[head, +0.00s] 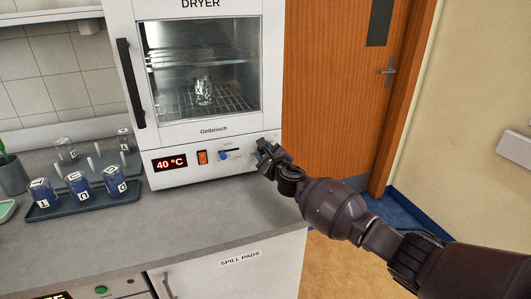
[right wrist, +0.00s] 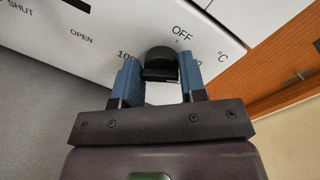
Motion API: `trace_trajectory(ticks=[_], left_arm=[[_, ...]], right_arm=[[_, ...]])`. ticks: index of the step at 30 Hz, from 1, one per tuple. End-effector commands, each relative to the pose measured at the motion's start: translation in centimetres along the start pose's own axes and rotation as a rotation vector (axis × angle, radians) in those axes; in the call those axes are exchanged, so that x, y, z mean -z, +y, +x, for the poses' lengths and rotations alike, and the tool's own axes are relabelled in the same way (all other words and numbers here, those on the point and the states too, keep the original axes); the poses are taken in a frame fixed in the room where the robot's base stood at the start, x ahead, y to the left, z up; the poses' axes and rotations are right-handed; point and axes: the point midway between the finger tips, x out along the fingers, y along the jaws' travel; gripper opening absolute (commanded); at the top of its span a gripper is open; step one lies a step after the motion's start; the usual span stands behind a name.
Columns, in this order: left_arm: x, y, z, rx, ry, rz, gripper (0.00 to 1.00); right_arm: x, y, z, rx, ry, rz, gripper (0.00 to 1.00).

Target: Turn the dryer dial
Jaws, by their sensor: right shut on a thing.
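The white dryer (head: 182,135) stands on the counter, and its display (head: 171,162) reads 40 °C. Its black dial (right wrist: 160,59) shows in the right wrist view, with the marks OFF, 100 and °C around it. My right gripper (right wrist: 160,80) has its two blue-grey fingers on either side of the dial and is shut on it. In the head view the right gripper (head: 266,154) is at the lower right corner of the dryer front and hides the dial. My left gripper is in neither view.
A red rocker switch (head: 202,157) and a blue slider knob (head: 223,155) sit left of my right gripper. The counter (head: 190,219) in front of the dryer is clear. A wooden door (head: 330,90) is behind.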

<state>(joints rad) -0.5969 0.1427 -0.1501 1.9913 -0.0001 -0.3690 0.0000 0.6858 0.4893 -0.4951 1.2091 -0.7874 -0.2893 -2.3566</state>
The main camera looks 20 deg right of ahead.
Motion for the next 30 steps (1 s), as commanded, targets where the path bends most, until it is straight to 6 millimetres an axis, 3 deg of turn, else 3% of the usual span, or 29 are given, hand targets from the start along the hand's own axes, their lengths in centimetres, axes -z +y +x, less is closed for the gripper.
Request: trace_trajectory(ticks=[11, 30], left_arm=[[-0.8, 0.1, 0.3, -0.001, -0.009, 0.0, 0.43], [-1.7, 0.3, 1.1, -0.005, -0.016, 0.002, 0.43]], right_arm=[[0.2, -0.1, 0.0, 0.014, -0.011, 0.176, 0.15], [0.4, -0.1, 0.0, 0.053, -0.055, 0.773, 0.15]])
